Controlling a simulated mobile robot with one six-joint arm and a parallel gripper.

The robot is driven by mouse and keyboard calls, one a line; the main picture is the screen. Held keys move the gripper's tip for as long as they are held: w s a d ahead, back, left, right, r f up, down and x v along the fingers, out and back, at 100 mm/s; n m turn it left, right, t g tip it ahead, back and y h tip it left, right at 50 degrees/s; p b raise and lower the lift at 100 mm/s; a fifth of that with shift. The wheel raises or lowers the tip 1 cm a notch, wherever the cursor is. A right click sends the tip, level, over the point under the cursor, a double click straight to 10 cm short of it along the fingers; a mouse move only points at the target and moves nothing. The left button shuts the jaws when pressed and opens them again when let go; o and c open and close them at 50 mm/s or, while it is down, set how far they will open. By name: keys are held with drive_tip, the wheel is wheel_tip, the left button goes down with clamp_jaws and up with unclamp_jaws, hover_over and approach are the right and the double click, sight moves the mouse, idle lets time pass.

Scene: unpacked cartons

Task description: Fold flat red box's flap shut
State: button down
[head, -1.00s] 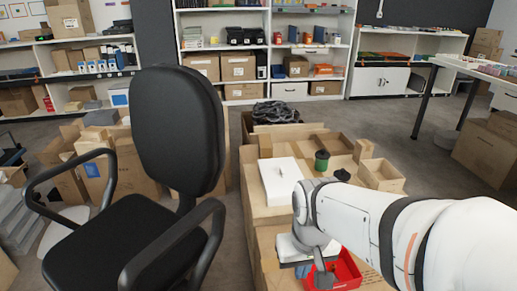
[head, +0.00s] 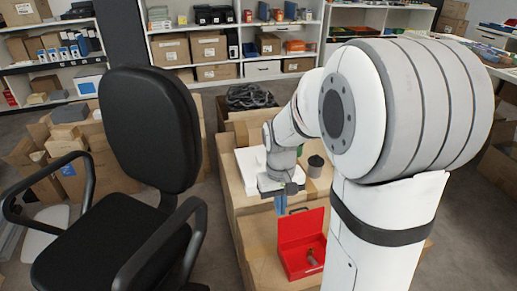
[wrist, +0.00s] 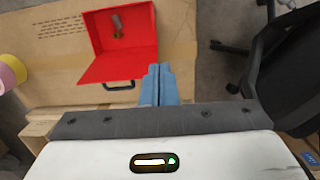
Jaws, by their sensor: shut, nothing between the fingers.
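The red box (head: 303,262) sits on a carton top, open, with a grey cylindrical item inside. Its flap (head: 300,228) stands raised on the far side, with a dark handle at its outer edge. In the wrist view the box (wrist: 125,28) is at upper centre, and the flap (wrist: 118,66) with its handle (wrist: 119,87) extends toward my gripper. My gripper (head: 281,207) is beyond the flap, just left of it in the head view. Its blue fingers (wrist: 158,68) are together and empty, close to the flap's corner; contact cannot be told.
A black office chair (head: 150,130) stands left of the cartons. A white box (head: 246,165) and a dark green cup (head: 315,165) are on the cartons behind my gripper. Shelves (head: 205,45) line the back wall. Bare carton surface (head: 262,245) lies left of the red box.

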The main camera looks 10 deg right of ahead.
drive_tip(key=w+d+f+g+p, duration=0.2)
drive_tip(key=w+d+f+p, duration=0.1)
drive_tip(key=w+p, duration=0.4)
wheel_tip(320, 180, down, 11)
drive_tip(key=w+b, duration=0.2)
drive_tip(key=b, duration=0.7)
drive_tip(key=s+f+b, duration=0.1)
drive_tip(key=s, duration=0.3)
drive_tip(key=s+d+f+b, duration=0.1)
drive_tip(key=s+f+b, duration=0.1)
drive_tip(key=s, duration=0.2)
drive_tip(key=s+f+b, duration=0.1)
drive_tip(key=s+b, duration=0.1)
drive_tip(key=s, duration=0.3)
drive_tip(key=shift+d+f, duration=0.15)
drive_tip(key=shift+d, duration=0.1)
wheel_tip(320, 180, up, 11)
drive_tip(key=p, duration=0.9)
drive_tip(key=shift+r+p, duration=0.2)
drive_tip(key=shift+p, duration=0.1)
